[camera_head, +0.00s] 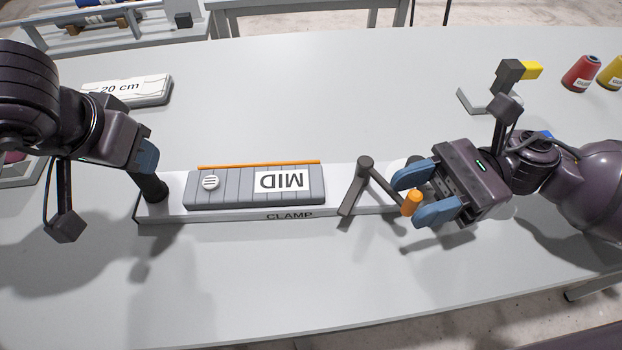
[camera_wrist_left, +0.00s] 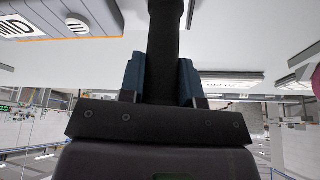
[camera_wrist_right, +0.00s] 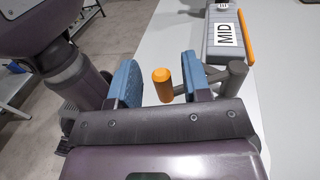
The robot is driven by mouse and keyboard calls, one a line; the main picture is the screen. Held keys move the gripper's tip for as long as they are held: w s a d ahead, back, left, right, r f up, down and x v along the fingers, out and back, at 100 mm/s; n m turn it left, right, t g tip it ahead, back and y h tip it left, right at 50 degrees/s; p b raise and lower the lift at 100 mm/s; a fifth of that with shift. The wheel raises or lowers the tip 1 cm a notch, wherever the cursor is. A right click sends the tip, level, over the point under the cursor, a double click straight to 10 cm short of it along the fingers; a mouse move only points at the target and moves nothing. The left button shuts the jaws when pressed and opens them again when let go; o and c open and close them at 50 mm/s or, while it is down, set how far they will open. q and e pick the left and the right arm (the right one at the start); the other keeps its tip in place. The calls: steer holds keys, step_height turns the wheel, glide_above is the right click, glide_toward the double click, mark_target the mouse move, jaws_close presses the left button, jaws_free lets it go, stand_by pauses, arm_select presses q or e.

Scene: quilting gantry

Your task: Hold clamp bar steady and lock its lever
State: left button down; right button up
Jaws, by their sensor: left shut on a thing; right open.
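The white clamp bar (camera_head: 340,206), labelled CLAMP, lies across the table. My left gripper (camera_head: 149,172) is shut on the dark upright post (camera_head: 151,189) at its left end; the post also stands between the blue fingers in the left wrist view (camera_wrist_left: 165,50). The dark grey lever (camera_head: 384,187) is at the bar's right part and ends in an orange knob (camera_head: 411,202). My right gripper (camera_head: 424,194) is open, its blue fingers on either side of the knob. In the right wrist view the knob (camera_wrist_right: 162,84) stands between the fingers, apart from both.
A grey block labelled MID (camera_head: 240,187) with an orange strip sits on the bar. A 20 cm block (camera_head: 130,91) lies at the back left. A yellow-tipped fixture (camera_head: 508,80) and red and yellow spools (camera_head: 581,74) stand at the back right. The table front is clear.

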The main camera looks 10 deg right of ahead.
steer(key=shift+s+a+f, duration=0.1)
steer(key=shift+a, duration=0.5)
steer(key=shift+s+a+f, duration=0.1)
steer(key=shift+a, duration=0.5)
jaws_close()
